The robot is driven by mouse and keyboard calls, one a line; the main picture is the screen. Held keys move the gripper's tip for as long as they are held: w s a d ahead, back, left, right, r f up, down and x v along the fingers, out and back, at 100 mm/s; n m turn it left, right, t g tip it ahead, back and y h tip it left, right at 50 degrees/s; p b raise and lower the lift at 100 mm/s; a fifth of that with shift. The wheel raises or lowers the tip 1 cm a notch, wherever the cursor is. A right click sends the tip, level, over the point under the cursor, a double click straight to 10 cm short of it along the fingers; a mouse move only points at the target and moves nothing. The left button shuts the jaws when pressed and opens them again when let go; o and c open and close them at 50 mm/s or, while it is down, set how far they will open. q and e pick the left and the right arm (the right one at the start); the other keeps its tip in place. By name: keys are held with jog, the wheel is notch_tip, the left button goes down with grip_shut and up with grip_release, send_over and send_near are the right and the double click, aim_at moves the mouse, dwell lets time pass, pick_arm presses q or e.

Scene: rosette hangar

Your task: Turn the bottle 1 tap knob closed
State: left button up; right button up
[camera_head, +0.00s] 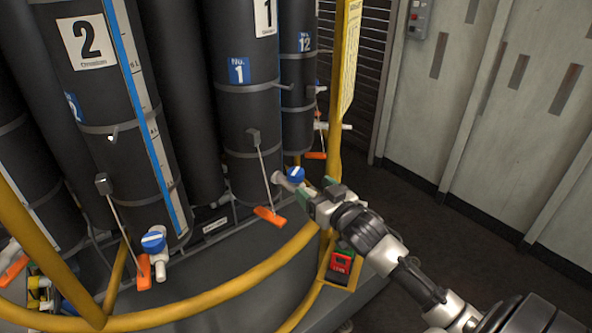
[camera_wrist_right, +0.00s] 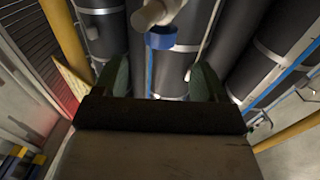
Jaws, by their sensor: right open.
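Bottle 1 (camera_head: 245,105) is a tall dark cylinder with a white "1" label and a blue "No. 1" plate. Its tap has a round blue knob (camera_head: 296,174) on a pale spout (camera_head: 285,183) near the bottle's foot. My right gripper (camera_head: 314,187) is just beside the tap on its right. In the right wrist view the blue knob (camera_wrist_right: 161,41) lies ahead of the open green fingers (camera_wrist_right: 161,78), between them in line but apart from them. Nothing is in the jaws. My left gripper is not in view.
Bottle 2 (camera_head: 95,85) stands to the left with its own blue knob (camera_head: 153,241). Bottle 12 (camera_head: 299,105) is behind on the right. A yellow rail (camera_head: 215,292) and yellow post (camera_head: 345,75) frame the rosette. An orange handle (camera_head: 270,216) hangs left of the tap. Floor at right is clear.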

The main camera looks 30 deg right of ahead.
aim_at(300, 177)
jog(key=w+p, duration=0.1)
jog(key=w, duration=0.7)
jog(key=shift+w, duration=0.25)
jog(key=c, duration=0.9)
